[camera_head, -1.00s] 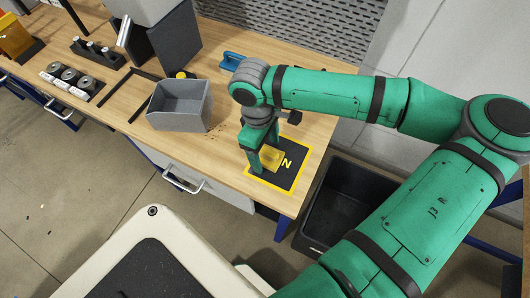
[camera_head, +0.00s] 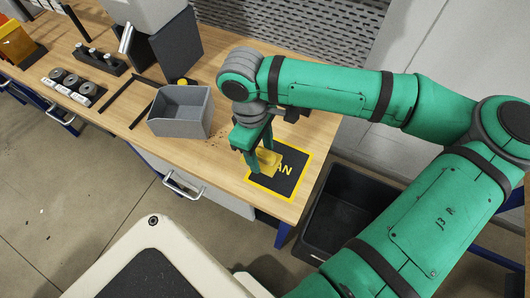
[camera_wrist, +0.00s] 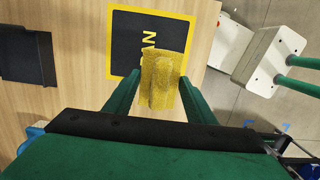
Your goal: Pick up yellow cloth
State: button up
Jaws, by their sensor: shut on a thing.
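The yellow cloth (camera_head: 266,160) is pinched between the fingers of my gripper (camera_head: 257,160). In the wrist view the cloth (camera_wrist: 160,82) bulges up in a fold between the two green fingertips of my gripper (camera_wrist: 158,85). It appears held above the black mat (camera_head: 283,183) with a yellow border, covering part of the mat's printed letters. The mat also shows in the wrist view (camera_wrist: 125,45). The gap between cloth and mat is hard to judge.
A grey open bin (camera_head: 180,125) stands left of my gripper on the wooden table (camera_head: 225,180). A black crate (camera_head: 335,215) sits on the floor by the table's right end. Racks with small parts (camera_head: 75,88) stand at the far left.

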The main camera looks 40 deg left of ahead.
jog(key=s+d+r, duration=0.1)
jog(key=s+r, duration=0.6)
jog(key=s, duration=0.5)
jog(key=shift+r, duration=0.35)
jog(key=shift+d, duration=0.1)
jog(key=o, duration=0.4)
jog(key=c, duration=0.3)
jog(key=shift+w, duration=0.1)
